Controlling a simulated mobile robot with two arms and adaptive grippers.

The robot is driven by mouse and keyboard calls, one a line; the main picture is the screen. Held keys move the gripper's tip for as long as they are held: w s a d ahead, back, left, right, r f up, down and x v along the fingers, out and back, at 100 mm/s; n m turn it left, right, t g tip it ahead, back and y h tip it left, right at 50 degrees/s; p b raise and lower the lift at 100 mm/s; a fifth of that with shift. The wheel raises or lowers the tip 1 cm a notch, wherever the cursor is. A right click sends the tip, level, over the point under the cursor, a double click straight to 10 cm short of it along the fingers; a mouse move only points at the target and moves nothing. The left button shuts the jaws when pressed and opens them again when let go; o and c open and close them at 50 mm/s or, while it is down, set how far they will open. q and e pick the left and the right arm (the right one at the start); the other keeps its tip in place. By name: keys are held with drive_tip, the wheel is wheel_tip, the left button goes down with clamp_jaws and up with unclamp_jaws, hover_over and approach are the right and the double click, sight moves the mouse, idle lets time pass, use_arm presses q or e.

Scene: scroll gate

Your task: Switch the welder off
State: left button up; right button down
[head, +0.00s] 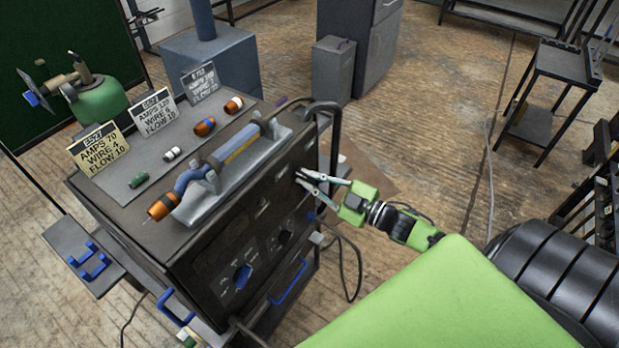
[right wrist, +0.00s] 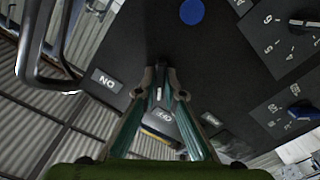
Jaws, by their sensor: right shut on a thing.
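The welder (head: 190,255) is a dark box with a sloped front panel, and its black panel (right wrist: 225,65) fills much of the right wrist view. My right gripper (head: 300,178) reaches the panel's upper right part from the right. In the right wrist view its fingertips (right wrist: 161,74) are closed on a small dark switch lever (right wrist: 161,69), largely hidden between them. An upside-down ON label (right wrist: 107,80) lies left of the fingers, and an OFF label (right wrist: 165,116) shows between them. I cannot tell which way the lever leans. My left gripper is out of view.
A torch (head: 238,150) lies in a cradle on the welder top, near several nozzles and setting cards (head: 98,147). A dark handle bar (head: 335,130) rises beside my right gripper. Knobs (head: 242,278) sit lower on the panel. A black cart (head: 555,85) stands right.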

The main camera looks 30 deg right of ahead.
drive_tip(key=shift+n, duration=0.6)
drive_tip(key=c, duration=2.1)
unclamp_jaws()
drive_tip(key=shift+c, duration=0.2)
drive_tip(key=shift+s+d, duration=0.2)
drive_tip(key=shift+s, duration=0.35)
drive_tip(key=v, duration=1)
drive_tip(key=shift+s+d, duration=0.2)
drive_tip(key=shift+s, duration=0.15)
